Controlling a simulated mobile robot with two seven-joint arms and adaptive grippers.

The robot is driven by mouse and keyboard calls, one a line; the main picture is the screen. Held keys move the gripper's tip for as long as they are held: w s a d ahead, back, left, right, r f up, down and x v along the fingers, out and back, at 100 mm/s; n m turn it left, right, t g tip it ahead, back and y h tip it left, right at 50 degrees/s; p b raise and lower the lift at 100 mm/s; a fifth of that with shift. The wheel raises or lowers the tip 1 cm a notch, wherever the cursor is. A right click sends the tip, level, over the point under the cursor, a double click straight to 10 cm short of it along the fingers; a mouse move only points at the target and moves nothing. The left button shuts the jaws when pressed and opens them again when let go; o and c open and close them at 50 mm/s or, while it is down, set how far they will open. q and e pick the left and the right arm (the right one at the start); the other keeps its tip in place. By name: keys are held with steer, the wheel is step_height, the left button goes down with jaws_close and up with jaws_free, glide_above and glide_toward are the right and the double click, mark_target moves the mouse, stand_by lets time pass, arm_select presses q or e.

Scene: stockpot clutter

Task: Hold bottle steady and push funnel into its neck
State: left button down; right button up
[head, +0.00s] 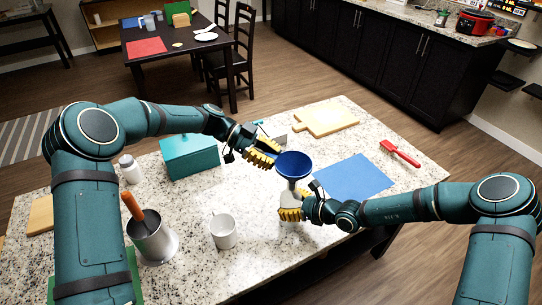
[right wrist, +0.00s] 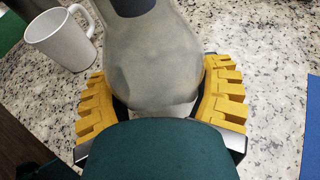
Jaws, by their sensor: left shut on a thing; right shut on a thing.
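A blue funnel (head: 294,164) sits right above the neck of a grey bottle (head: 291,197), mouth up and roughly upright. I cannot tell how deep its spout is in the neck. My left gripper (head: 268,154), with yellow fingers, is shut on the funnel's left side. My right gripper (head: 291,214) is shut on the lower body of the bottle, which stands on the speckled counter. In the right wrist view the bottle (right wrist: 155,60) fills the space between the yellow finger pads. A dark piece shows at its top edge; the funnel's rim is out of that view.
A white mug (head: 223,232) stands left of the bottle; a metal holder (head: 153,240) is farther left. A teal box (head: 190,157) lies behind. A blue mat (head: 354,178) is to the right, with a cutting board (head: 326,119) and red brush (head: 400,153) beyond.

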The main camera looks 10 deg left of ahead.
arm_select(q)
steer(key=c, duration=0.8)
jaws_free()
steer(key=v, duration=1.2)
arm_select(e)
steer(key=o, duration=1.2)
steer(key=shift+c, duration=0.2)
steer(key=shift+d, duration=0.1)
